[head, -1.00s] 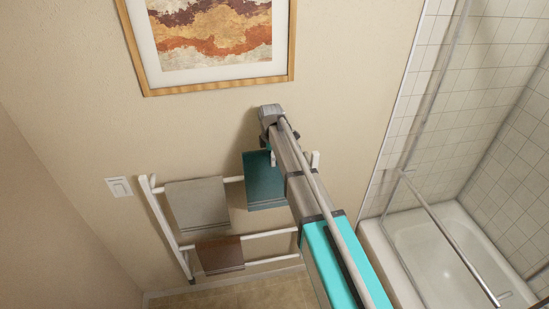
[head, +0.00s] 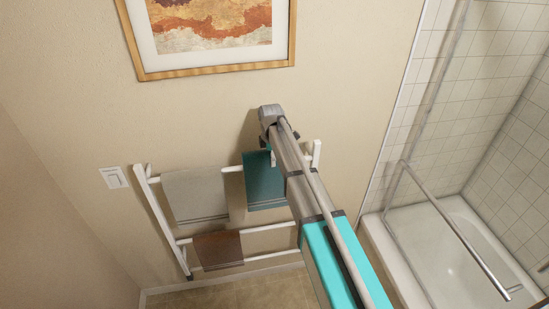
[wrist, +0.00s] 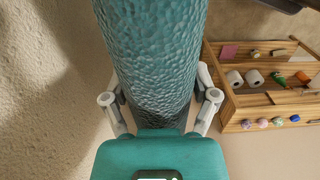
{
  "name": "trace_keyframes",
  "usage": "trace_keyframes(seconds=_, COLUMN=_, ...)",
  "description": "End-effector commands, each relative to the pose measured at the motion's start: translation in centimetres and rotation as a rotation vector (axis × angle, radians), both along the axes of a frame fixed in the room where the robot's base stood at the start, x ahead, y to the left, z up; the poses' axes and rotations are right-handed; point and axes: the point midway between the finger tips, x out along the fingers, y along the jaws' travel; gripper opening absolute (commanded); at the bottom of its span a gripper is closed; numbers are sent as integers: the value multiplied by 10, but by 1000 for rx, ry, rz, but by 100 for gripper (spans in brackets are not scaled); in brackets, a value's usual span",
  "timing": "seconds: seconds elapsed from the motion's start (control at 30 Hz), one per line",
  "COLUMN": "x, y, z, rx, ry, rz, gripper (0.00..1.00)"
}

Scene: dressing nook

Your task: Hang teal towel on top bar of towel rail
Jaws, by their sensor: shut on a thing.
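The teal towel (head: 264,183) hangs down at the right part of the white towel rail's top bar (head: 233,169), its upper edge showing a little above the bar line. Whether it rests on the bar or hangs just in front, I cannot tell. In the wrist view the teal towel (wrist: 150,50) fills the middle as a broad textured fold. My gripper (wrist: 160,105) is shut on it, a pale finger at each side. In the head view my arm hides most of the gripper and the towel's right side.
A grey towel (head: 196,195) hangs on the top bar at left, a brown towel (head: 218,249) on a lower bar. A framed picture (head: 213,73) is above. A bathtub (head: 440,245) stands at right. The wrist view shows a wooden shelf (wrist: 250,103) with rolls and small items.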

Motion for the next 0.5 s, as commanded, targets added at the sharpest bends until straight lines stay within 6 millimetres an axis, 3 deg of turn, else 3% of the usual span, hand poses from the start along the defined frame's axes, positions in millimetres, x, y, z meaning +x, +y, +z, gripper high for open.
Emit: trace_keyframes(seconds=0.5, x=0, y=0, z=-31, rx=0, ry=0, rz=0, gripper=15)
